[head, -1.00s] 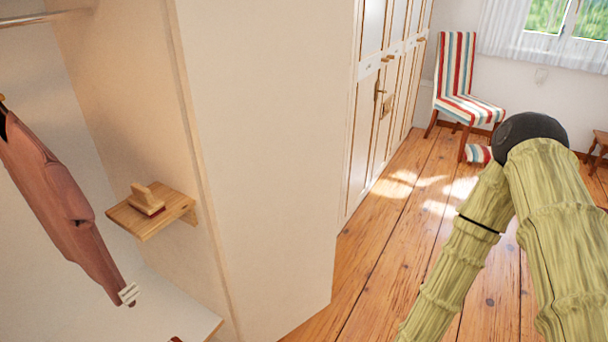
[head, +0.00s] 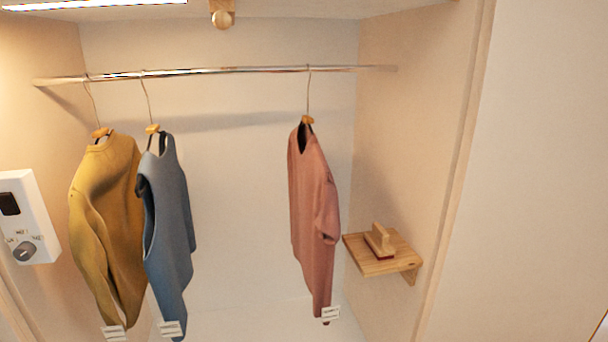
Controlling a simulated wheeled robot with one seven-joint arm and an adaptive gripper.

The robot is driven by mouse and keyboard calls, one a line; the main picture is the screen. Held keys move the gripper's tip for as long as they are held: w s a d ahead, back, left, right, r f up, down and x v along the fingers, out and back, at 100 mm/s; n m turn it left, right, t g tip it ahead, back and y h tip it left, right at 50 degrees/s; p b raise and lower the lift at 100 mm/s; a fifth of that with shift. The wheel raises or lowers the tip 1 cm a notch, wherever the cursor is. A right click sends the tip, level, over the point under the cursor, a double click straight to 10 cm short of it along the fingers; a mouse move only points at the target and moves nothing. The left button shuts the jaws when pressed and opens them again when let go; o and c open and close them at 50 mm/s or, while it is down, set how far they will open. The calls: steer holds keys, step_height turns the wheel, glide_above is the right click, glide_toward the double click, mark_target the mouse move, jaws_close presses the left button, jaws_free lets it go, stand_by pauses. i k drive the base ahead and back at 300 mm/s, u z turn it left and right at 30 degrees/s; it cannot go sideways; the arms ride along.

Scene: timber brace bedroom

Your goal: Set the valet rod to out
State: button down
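A short wooden fitting with a round knob (head: 222,16) sits under the top panel of the wardrobe, at the top centre of the head view. It looks like the valet rod, seen nearly end-on; I cannot tell how far it is pulled out. My gripper is not in view.
A chrome rail (head: 230,71) crosses the wardrobe, with a mustard top (head: 108,225), a blue top (head: 168,230) and a pink top (head: 312,205) hanging from it. A wooden shelf (head: 402,262) holding a brush (head: 379,240) is at right. A white control box (head: 27,217) is on the left wall.

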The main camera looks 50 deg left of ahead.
mark_target(222, 20)
steer(key=u, duration=0.55)
steer(key=k, duration=0.7)
steer(key=u, duration=0.95)
steer(key=k, duration=0.6)
steer(key=u, duration=0.15)
steer(key=i, duration=0.9)
steer(key=u, duration=0.3)
